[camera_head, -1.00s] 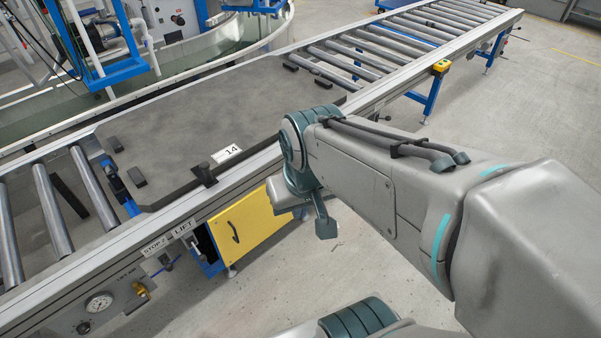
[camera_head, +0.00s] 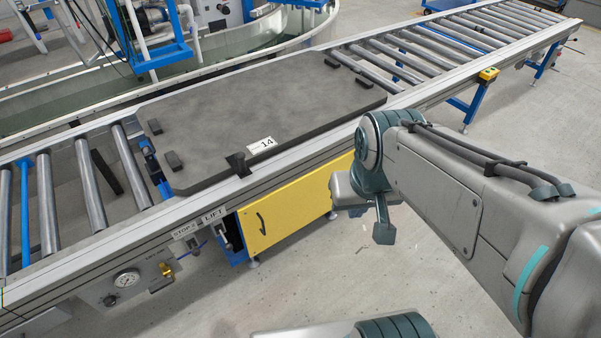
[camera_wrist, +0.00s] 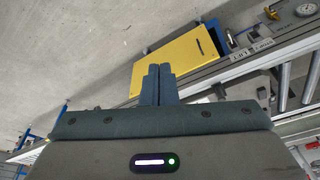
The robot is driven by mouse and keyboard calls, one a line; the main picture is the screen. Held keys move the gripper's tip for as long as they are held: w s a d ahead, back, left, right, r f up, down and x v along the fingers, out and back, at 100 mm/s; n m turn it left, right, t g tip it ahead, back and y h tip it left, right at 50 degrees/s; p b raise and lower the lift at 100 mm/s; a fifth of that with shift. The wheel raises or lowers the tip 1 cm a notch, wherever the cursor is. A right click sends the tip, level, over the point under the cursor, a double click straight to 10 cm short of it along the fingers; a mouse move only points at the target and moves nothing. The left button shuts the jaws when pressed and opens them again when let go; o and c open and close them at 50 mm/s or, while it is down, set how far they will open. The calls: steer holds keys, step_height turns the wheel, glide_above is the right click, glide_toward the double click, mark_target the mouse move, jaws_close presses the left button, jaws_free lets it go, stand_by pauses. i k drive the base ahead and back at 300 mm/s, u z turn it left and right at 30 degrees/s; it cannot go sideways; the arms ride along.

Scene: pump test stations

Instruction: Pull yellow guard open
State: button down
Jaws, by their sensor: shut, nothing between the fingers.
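The yellow guard (camera_head: 288,210) is a flat panel under the near rail of the conveyor, with a dark handle (camera_head: 261,223) near its left edge. Its left edge stands beside a blue frame and a dark gap. The guard also shows in the wrist view (camera_wrist: 178,60), beyond my fingers, with the handle (camera_wrist: 213,34) at its upper right. My gripper (camera_wrist: 159,70) is shut with its two fingers together and empty. In the wrist view the fingertips overlap the guard's near edge; I cannot tell the distance. In the head view the gripper fingers are not clearly seen; my arm covers the guard's right end.
The conveyor (camera_head: 330,150) carries a dark plate (camera_head: 220,120) labelled 14. Left of the guard are STOP and LIFT labels (camera_head: 200,222), small valves and a pressure gauge (camera_head: 127,278). The floor (camera_head: 300,285) in front is open.

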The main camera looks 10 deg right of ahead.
mark_target(265, 220)
steer(key=u, duration=0.4)
steer(key=k, duration=0.55)
steer(key=u, duration=1.05)
steer(key=k, duration=0.8)
steer(key=u, duration=0.65)
steer(key=i, duration=1.4)
steer(key=z, duration=1.35)
steer(key=i, duration=1)
steer(key=z, duration=1.05)
